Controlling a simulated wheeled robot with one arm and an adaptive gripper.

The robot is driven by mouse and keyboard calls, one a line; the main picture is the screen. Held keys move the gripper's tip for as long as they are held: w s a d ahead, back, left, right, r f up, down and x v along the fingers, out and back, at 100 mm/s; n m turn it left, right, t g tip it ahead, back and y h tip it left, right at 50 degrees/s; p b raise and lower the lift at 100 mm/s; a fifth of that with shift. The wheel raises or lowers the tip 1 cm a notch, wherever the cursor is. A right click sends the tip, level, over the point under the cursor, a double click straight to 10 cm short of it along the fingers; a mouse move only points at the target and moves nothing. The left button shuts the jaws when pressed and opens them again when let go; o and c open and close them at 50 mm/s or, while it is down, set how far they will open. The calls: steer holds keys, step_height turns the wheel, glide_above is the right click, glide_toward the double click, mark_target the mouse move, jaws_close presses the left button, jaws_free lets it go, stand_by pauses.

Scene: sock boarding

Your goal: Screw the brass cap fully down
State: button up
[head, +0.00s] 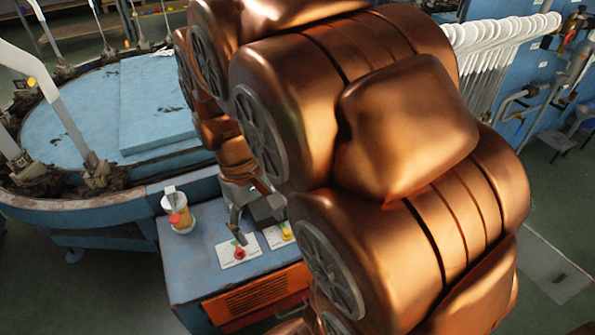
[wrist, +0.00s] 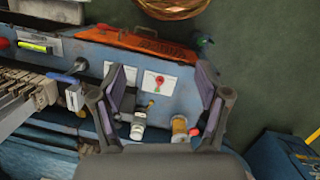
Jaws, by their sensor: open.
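My gripper (wrist: 162,70) is open and empty in the wrist view, its two dark fingers wide apart above the blue bench top (wrist: 235,48). In the head view my gripper (head: 240,222) is partly hidden by my copper-coloured arm. A small jar-like fitting (head: 178,216) with yellow and red parts stands on the bench left of my gripper. It looks like a brass-yellow cylinder (wrist: 180,126) with a red piece beside it in the wrist view, near the right finger. I cannot clearly tell which part is the brass cap, or whether it is seated.
A red knob (head: 239,253) and a yellow knob (head: 286,234) sit on white placards. A grey fitting (wrist: 138,128) stands near the left finger. A round blue machine (head: 95,120) is at the left. White hanging forms (head: 495,35) are at the upper right.

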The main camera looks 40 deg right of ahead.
steer(key=w+d+f+n+t+b, duration=0.1)
steer(key=w+d+f+b, duration=0.3)
steer(key=w+d, duration=0.85)
steer(key=w+d+f+n+b, duration=0.1)
steer(key=w+d+f, duration=0.6)
steer(key=w+d, duration=0.55)
steer(key=w+d+f+n, duration=0.1)
steer(key=d+f, duration=0.2)
steer(key=d, duration=0.1)
steer(key=w+d+f+n+t+b, duration=0.1)
steer(key=d+f, duration=0.3)
steer(key=w+d+f+b, duration=0.1)
steer(key=d+f, duration=0.3)
steer(key=d, duration=0.1)
steer(key=shift+w+f+n, duration=0.1)
steer(key=shift+w+n, duration=0.25)
steer(key=shift+n, duration=0.05)
steer(key=shift+d+f+b, duration=0.1)
steer(key=shift+f+b, duration=0.2)
steer(key=shift+f, duration=0.05)
step_height(320, 180, down, 7)
steer(key=shift+f+b, duration=0.2)
steer(key=shift+b, duration=0.25)
steer(key=c, duration=1.2)
steer(key=shift+o, duration=0.2)
